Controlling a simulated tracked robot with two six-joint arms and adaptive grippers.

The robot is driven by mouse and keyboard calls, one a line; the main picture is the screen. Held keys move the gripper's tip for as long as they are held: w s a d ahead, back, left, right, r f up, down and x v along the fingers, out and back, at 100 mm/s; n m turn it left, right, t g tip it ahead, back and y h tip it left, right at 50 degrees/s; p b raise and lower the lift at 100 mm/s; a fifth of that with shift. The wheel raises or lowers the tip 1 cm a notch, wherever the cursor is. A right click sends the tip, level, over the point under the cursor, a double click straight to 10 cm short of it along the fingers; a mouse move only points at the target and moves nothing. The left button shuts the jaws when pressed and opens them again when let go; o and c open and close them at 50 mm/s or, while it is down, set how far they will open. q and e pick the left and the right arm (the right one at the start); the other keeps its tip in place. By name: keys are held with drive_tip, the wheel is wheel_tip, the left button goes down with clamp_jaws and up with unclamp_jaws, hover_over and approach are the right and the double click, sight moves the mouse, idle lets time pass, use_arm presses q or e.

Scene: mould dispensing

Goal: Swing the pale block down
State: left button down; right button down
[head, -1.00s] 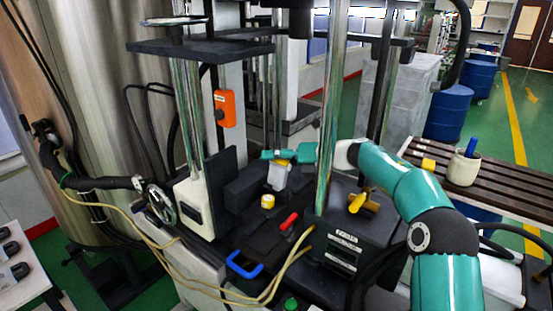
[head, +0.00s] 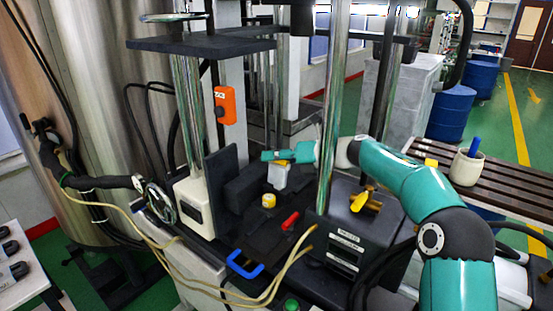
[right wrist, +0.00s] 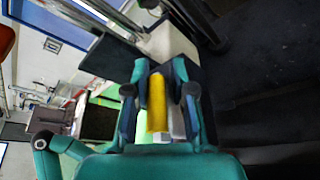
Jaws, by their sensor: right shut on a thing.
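The pale block (head: 279,176) is small and whitish, with a yellow bar (head: 281,162) at its top. It stands between the dark blocks in the middle of the machine. My right gripper (head: 286,157) comes in from the right, at the block's top. In the right wrist view the yellow bar (right wrist: 157,102) lies between the fingers (right wrist: 160,95), which are shut on it. A pale surface (right wrist: 177,122) shows beside and behind the bar there. The block's far side and its joint to the machine are hidden. My left gripper is not in view.
A chrome column (head: 332,110) rises close to my right forearm. A yellow-white cylinder (head: 268,201), a red handle (head: 290,220) and a blue handle (head: 245,265) are in front of the block. A yellow knob (head: 361,201) sits below my arm. A dark upright plate (head: 222,190) stands left.

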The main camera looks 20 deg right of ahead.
drive_tip(key=shift+s+a+f, duration=0.25)
drive_tip(key=shift+a+f, duration=0.05)
drive_tip(key=shift+a, duration=0.35)
drive_tip(key=c, duration=1.3)
unclamp_jaws()
drive_tip(key=shift+o, duration=1)
drive_tip(key=shift+s+a+r, duration=0.1)
drive_tip(key=shift+r, duration=0.05)
drive_tip(key=shift+d, duration=0.25)
wheel_tip(320, 180, up, 10)
drive_tip(key=shift+a, duration=0.15)
